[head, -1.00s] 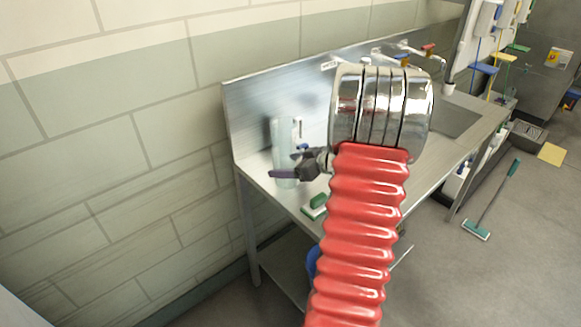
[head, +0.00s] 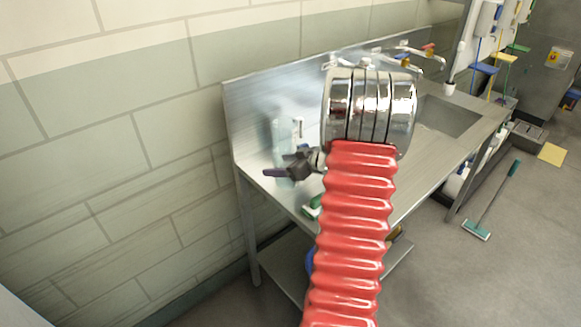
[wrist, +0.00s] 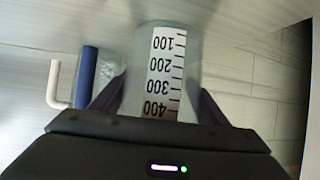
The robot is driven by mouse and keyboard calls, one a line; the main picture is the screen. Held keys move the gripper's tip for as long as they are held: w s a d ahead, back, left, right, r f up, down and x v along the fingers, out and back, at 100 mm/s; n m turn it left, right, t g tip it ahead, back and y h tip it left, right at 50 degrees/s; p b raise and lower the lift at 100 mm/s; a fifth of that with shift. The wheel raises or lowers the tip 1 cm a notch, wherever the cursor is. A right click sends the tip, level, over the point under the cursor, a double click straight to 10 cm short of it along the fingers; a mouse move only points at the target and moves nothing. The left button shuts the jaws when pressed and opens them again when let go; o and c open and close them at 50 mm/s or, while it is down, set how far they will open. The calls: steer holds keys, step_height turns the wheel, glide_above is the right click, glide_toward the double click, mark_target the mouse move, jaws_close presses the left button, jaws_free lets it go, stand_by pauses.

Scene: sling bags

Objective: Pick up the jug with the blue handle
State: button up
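A tall clear jug (head: 283,138) stands upright near the left end of the steel bench in the head view. In the wrist view a clear jug body (wrist: 190,65) with a white scale marked 100 to 400 lies between my fingers. A blue handle-like bar (wrist: 87,76) is left of it; whether it joins this jug is unclear. My gripper (head: 280,173) is at the jug in the head view, with one finger crossing in front of it. In the wrist view my gripper (wrist: 165,95) has its fingers spread on both sides of the jug body. Firm contact is not visible.
A white bent bar (wrist: 57,85) is beside the blue bar. The steel bench (head: 425,160) has a raised back against the tiled wall. A green brush-like item (head: 313,207) lies near its front edge. A sink (head: 450,115) and taps (head: 425,55) are farther right.

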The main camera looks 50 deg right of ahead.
steer(key=c, duration=0.5)
steer(key=shift+c, duration=0.2)
steer(key=shift+r, duration=0.1)
step_height(320, 180, up, 10)
steer(key=shift+f, duration=0.1)
stand_by(0.6)
